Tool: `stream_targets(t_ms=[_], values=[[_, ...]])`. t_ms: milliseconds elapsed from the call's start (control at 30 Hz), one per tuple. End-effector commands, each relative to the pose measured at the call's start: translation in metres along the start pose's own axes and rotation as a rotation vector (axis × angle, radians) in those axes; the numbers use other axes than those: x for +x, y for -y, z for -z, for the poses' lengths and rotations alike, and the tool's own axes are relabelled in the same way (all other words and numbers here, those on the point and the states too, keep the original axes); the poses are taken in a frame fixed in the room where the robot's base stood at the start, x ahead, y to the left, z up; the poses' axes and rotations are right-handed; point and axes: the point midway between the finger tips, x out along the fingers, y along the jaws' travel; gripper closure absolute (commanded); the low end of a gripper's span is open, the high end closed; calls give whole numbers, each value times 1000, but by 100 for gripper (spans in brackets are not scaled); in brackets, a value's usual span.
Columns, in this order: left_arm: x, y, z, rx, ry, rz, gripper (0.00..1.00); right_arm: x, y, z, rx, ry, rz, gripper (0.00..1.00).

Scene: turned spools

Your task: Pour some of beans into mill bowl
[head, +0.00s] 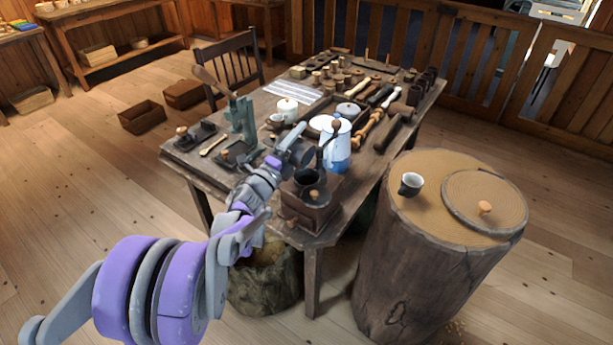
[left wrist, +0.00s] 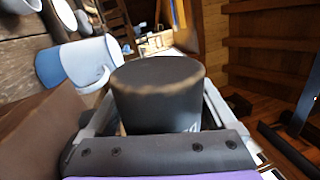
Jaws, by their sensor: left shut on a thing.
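The mill is a brown wooden box (head: 312,214) with a dark round bowl (head: 308,177) on top, at the table's near corner. My left gripper (head: 293,150) is beside and just beyond the mill bowl in the head view. It is shut on a dark cylindrical container (left wrist: 158,98) with a worn brownish rim, which fills the middle of the left wrist view between the two fingers. My right gripper is not in view.
A white and blue pot (head: 337,146) stands close behind the mill; it also shows in the left wrist view (left wrist: 88,62). A green press (head: 241,118) stands to the left. Tools crowd the table.

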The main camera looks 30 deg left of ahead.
Motion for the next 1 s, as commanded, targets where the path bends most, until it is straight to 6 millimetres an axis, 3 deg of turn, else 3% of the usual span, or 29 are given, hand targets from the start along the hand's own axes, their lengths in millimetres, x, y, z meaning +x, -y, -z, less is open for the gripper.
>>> stream_targets(t_ms=[1000], values=[[-1,-3,4,60,-12,4,73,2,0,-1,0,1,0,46]])
